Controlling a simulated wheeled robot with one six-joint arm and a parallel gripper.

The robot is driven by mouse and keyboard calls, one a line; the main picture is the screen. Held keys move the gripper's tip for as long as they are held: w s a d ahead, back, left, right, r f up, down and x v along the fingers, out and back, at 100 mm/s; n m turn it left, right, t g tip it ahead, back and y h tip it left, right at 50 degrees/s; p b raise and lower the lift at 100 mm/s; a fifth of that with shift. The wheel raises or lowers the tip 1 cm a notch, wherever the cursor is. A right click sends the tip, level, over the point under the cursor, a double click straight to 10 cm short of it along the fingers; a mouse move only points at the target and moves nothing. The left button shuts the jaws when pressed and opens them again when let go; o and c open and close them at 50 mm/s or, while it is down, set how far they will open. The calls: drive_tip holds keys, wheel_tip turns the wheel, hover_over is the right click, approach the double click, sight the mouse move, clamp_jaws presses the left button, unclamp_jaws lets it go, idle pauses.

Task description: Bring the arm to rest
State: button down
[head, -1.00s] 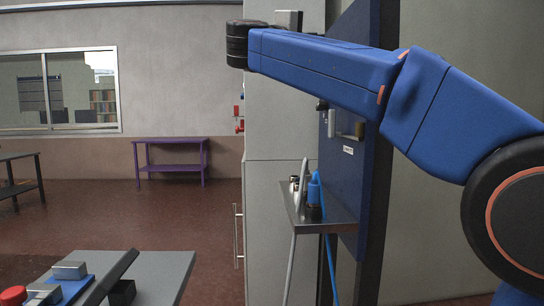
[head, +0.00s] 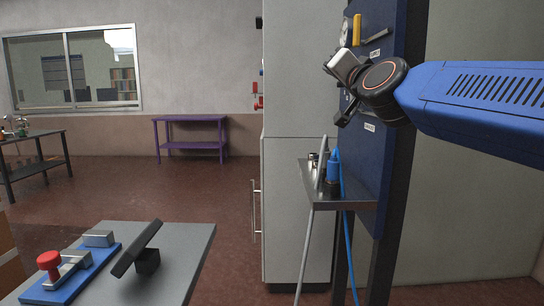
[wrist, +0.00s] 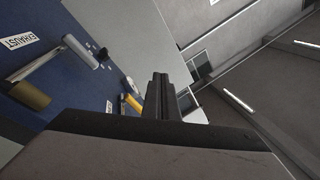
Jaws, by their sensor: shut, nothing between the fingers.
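My gripper shows in the wrist view (wrist: 160,85) with its two dark fingers together and nothing between them. In the head view my blue arm comes in from the right and ends at a dark round wrist joint. The gripper end there is small and dark, in front of the blue upright panel (head: 392,170). The wrist view shows the panel (wrist: 65,95) to the left of the fingers, apart from them as far as I can tell.
The panel carries a yellow handle (head: 357,29) and an EXHAUST label (wrist: 18,41). A metal shelf (head: 350,199) holds bottle-like items and hoses. A grey cabinet (head: 291,100) stands behind. A grey table (head: 185,262) with a red-knobbed device (head: 49,261) is lower left. Open floor lies between.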

drive_tip(key=s+d+f+n+g, duration=0.25)
drive_tip(key=s+f, duration=0.25)
drive_tip(key=f, duration=0.5)
drive_tip(key=s+d+f+n+g, duration=0.1)
drive_tip(key=s+f+g, duration=0.25)
drive_tip(key=f, duration=0.75)
drive_tip(key=s+d+f+n+g, duration=0.25)
drive_tip(key=s+f, duration=0.25)
drive_tip(key=f, duration=0.5)
drive_tip(key=s+d+f+g+h, duration=0.2)
drive_tip(key=s+d+f+g, duration=0.1)
drive_tip(key=s+f, duration=0.6)
drive_tip(key=s+d+f+g+h, duration=0.2)
drive_tip(key=s+d+f+g, duration=0.2)
drive_tip(key=s+f, duration=0.6)
wheel_tip(320, 180, down, 3)
drive_tip(key=shift+d+r, duration=0.2)
drive_tip(key=shift+d, duration=0.35)
